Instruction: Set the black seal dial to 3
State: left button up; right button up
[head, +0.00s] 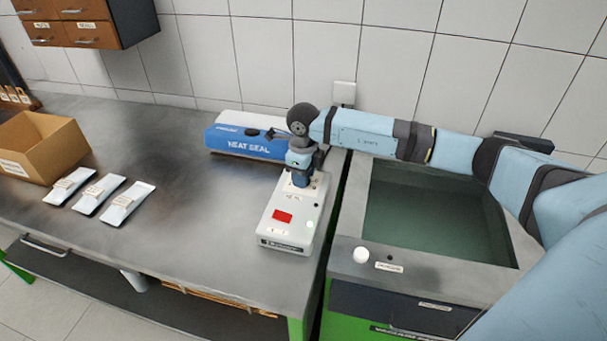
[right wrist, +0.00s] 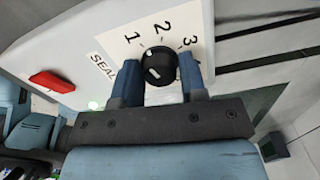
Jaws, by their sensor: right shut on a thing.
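The black seal dial (right wrist: 157,66) sits on a white plate marked 1, 2 and 3 in the right wrist view. White marks show on the dial, but I cannot tell for certain which number it points to. My right gripper (right wrist: 159,75) is shut on the dial, one finger on each side. In the head view my right gripper (head: 301,172) points down at the back of the white sealer unit (head: 290,240), hiding the dial. The unit's red switch (head: 282,216) shows in front, and also in the right wrist view (right wrist: 52,82). My left gripper is not in view.
A blue and white HEAT SEAL device (head: 245,143) lies behind the unit. Several white pouches (head: 127,201) and a cardboard box (head: 40,148) are at the left. A sink (head: 430,225) is at the right. The table between the pouches and the unit is clear.

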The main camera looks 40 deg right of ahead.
jog(key=m, duration=0.8)
jog(key=m+p, duration=0.1)
jog(key=m, duration=0.4)
jog(key=shift+r, duration=0.1)
jog(key=shift+m+p, duration=0.55)
jog(key=shift+m, duration=1.15)
jog(key=o, duration=0.9)
notch_tip(320, 180, up, 14)
jog(key=shift+f, duration=0.15)
